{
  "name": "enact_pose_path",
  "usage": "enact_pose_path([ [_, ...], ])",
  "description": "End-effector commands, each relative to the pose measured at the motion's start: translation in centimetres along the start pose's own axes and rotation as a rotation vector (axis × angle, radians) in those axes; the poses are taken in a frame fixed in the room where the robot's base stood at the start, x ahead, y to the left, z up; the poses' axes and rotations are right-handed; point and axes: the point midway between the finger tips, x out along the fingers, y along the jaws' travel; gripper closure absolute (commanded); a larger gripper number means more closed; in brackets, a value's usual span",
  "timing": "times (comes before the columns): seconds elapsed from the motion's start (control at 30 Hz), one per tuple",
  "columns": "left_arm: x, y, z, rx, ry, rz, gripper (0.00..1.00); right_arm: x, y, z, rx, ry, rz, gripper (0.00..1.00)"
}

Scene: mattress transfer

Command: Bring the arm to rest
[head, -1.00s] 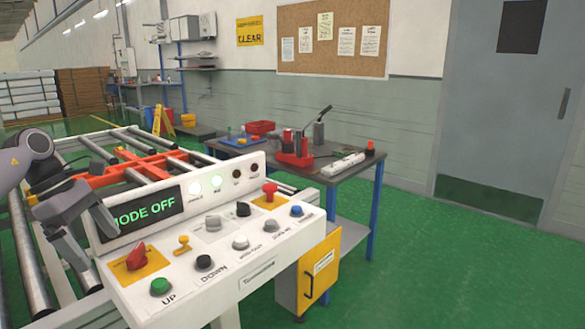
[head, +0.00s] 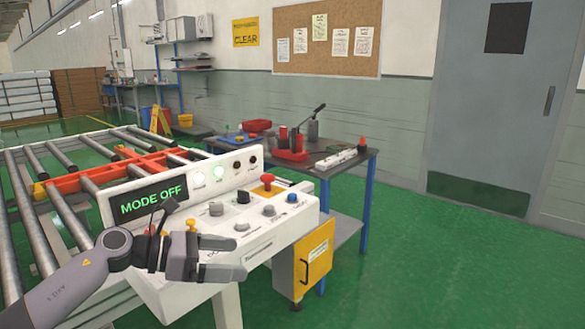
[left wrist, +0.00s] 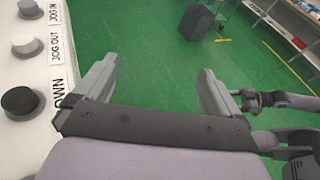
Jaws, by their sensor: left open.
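My left gripper (head: 238,257) is open and empty in front of the white control console (head: 255,243), its fingers pointing right. It hides part of the console's lower-left face. In the left wrist view, the two fingers (left wrist: 158,85) stand apart with only green floor between them. Black and grey knobs, one beside a label ending in "OWN", lie left of the fingers. The console display (head: 150,200) reads MODE OFF. Part of my other arm (left wrist: 275,102) shows at the right of the wrist view; its jaw state is unclear.
A roller conveyor (head: 75,215) with orange bars lies behind and left of the console. Green floor (head: 430,260) is clear at the right.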

Motion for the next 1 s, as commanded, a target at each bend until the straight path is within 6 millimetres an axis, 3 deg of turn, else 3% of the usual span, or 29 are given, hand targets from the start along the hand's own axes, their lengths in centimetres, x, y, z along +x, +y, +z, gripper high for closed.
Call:
enact_pose_path([
  [0.1, 2.3, -2.0, 1.2, -0.2, -0.221, 0.031, 0.02, 0.0, 0.0, 0.0, 0.0, 0.0, 0.0, 0.3],
  [0.2, 2.8, -2.9, 2.2, -0.399, -0.401, 0.067, 0.02, 0.0, 0.0, 0.1, 0.0, -0.001, 0.0, 0.3],
  [0.33, 2.2, -3.3, 2.5, -0.683, -0.617, 0.123, 0.02, -0.1, 0.0, 0.2, 0.001, -0.003, 0.0, 0.3],
  [0.47, 0.6, -3.2, 1.2, -0.997, -0.814, 0.192, 0.02, -0.1, 0.0, 0.2, 0.001, -0.004, 0.0, 0.3],
  [0.57, -1.0, -3.1, -0.9, -1.246, -0.952, 0.257, 0.02, -0.1, 0.0, 0.2, 0.001, -0.005, 0.0, 0.3],
  [0.77, -4.5, -4.0, -7.6, -1.76, -1.191, 0.426, 0.02, -0.1, 0.0, 0.2, 0.001, -0.005, 0.0, 0.3],
  [0.87, -6.3, -5.5, -11.8, -2.013, -1.292, 0.536, 0.02, -0.1, 0.0, 0.3, 0.001, -0.006, 0.0, 0.3],
  [1.0, -8.6, -9.3, -17.7, -2.354, -1.409, 0.726, 0.02, -0.1, 0.0, 0.3, 0.001, -0.006, 0.0, 0.3],
])
